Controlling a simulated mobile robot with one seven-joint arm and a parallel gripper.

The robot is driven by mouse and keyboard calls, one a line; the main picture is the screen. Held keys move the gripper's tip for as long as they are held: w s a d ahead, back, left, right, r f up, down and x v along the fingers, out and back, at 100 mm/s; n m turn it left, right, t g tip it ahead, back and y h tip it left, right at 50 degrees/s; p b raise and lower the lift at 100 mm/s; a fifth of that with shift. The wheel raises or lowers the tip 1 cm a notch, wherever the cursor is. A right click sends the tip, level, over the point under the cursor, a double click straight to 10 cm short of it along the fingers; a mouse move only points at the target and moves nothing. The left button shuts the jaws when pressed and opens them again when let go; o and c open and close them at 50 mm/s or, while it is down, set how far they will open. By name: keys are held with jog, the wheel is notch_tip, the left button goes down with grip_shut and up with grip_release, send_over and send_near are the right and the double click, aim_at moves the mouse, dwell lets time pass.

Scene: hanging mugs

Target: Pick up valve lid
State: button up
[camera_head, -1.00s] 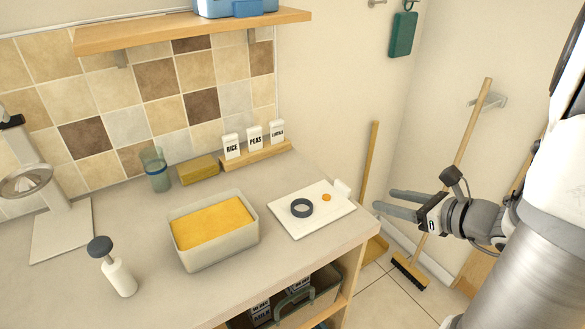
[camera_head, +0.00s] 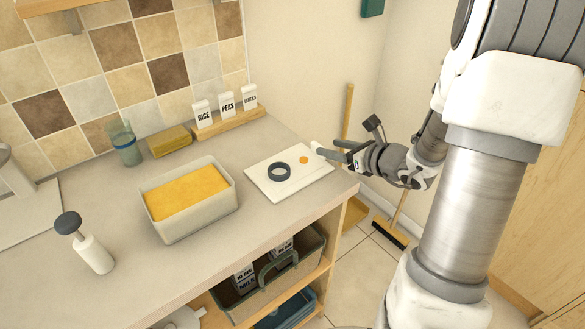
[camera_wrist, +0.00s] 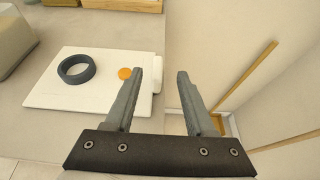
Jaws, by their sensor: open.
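A flat white square plate (camera_head: 262,182) lies near the counter's right end. It carries a dark grey ring (camera_head: 279,172), a small orange disc (camera_head: 304,160) and a raised white tab (camera_head: 314,146) at its right corner. I cannot tell for sure which of these is the valve lid. In the wrist view, the plate (camera_wrist: 105,55), ring (camera_wrist: 76,69) and disc (camera_wrist: 125,73) lie left of my fingers. My gripper (camera_head: 326,148) is open and empty beside the plate's right corner.
A grey box (camera_head: 190,212) with yellow contents stands left of the plate. A pump bottle (camera_head: 95,255), a glass (camera_head: 126,145), a yellow sponge-like block (camera_head: 170,141) and labelled packets (camera_head: 227,104) are also on the counter. A broom (camera_head: 390,235) leans behind my arm.

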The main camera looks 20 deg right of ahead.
jog(key=x, duration=0.4)
jog(key=shift+a+f, duration=0.2)
jog(key=shift+f, duration=0.05)
grip_shut()
